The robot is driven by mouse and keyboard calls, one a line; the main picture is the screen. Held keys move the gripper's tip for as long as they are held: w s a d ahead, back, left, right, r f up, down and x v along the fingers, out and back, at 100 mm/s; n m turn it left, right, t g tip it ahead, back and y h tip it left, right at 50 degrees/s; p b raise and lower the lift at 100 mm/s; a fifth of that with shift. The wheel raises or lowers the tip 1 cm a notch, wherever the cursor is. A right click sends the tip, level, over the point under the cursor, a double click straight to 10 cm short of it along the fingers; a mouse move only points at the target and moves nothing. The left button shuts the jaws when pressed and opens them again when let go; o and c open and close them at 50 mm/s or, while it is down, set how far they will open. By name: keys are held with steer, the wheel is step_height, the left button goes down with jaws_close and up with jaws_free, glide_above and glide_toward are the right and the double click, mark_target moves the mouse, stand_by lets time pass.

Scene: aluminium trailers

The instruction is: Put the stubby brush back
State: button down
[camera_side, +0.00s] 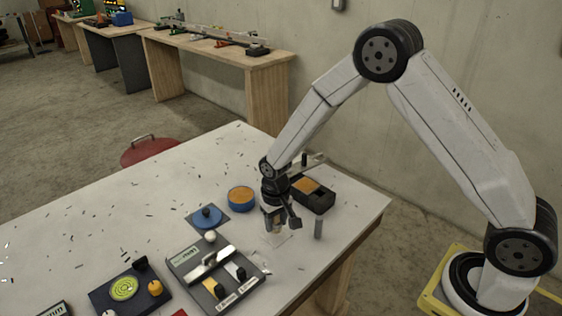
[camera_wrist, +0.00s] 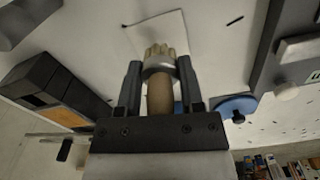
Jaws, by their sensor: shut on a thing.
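My gripper (camera_side: 279,226) points down over the white table, just above a pale square sheet (camera_side: 275,241). In the wrist view my gripper (camera_wrist: 159,82) is shut on the stubby brush (camera_wrist: 159,90), around its brown handle and metal collar. The brush's pale bristles point away from the wrist, towards the sheet (camera_wrist: 157,28). In the side view the fingers mostly hide the brush. I cannot tell whether the bristles touch the sheet.
A black block with an orange top (camera_side: 318,197) and a grey post (camera_side: 318,228) stand close on the right. A blue tub (camera_side: 241,198), a blue disc on a plate (camera_side: 207,217) and a switch panel (camera_side: 215,275) lie left. Dark bits are scattered across the table (camera_side: 120,225).

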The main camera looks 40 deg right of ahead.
steer(key=shift+f, duration=1)
steer(key=shift+f, duration=0.15)
steer(key=shift+c, duration=1.2)
jaws_free()
step_height(320, 180, up, 12)
steer(key=shift+r, duration=0.2)
steer(key=s+d+r+n+t, duration=0.1)
steer(key=s+d, duration=0.1)
steer(key=s, duration=0.6)
steer(key=s+d+r+n+t, duration=0.1)
steer(key=s+d, duration=0.2)
steer(key=s, duration=0.5)
steer(key=shift+r+t, duration=0.2)
steer(key=shift+t, duration=0.1)
